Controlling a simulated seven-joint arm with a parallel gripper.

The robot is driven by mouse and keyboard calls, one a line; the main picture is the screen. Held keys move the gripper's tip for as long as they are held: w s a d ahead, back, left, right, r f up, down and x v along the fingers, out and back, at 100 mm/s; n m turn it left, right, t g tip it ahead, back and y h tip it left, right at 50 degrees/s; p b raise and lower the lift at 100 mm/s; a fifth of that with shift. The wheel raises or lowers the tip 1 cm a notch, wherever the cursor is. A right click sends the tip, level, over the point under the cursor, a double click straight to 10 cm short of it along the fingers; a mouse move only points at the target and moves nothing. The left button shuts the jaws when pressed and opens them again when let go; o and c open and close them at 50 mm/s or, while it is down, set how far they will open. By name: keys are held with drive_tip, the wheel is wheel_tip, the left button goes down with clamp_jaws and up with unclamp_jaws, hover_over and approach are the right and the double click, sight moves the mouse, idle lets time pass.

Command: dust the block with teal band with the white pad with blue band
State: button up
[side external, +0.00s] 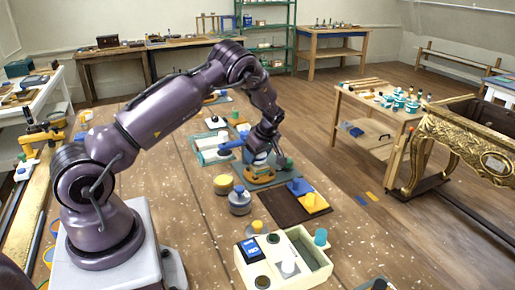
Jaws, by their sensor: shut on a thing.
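My gripper (260,147) points down over the far middle of the speckled wooden table. It appears shut on a small white-and-blue piece (257,158), which looks like the white pad with blue band. The piece is just above or touching a tan, wooden-looking thing (262,176) on a grey-teal mat (291,173); contact cannot be told. The block with teal band cannot be told apart for sure at this size; the gripper and pad cover part of that spot.
A cream divided box (284,262) stands at the front right. A grey jar (240,201) and a yellow-topped pot (223,185) stand left of a dark board (290,207) with blue and yellow pieces. A white-teal tray (212,152) lies left of the gripper. Bare table shows at the front left.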

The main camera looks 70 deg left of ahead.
sight(260, 166)
drive_tip(key=shift+d, duration=2.15)
drive_tip(key=shift+s+a, duration=0.1)
drive_tip(key=shift+a, duration=2.1)
drive_tip(key=shift+d, duration=2.15)
drive_tip(key=shift+a, duration=2)
drive_tip(key=shift+d, duration=2)
wheel_tip(260, 166, up, 8)
drive_tip(key=shift+f, duration=0.15)
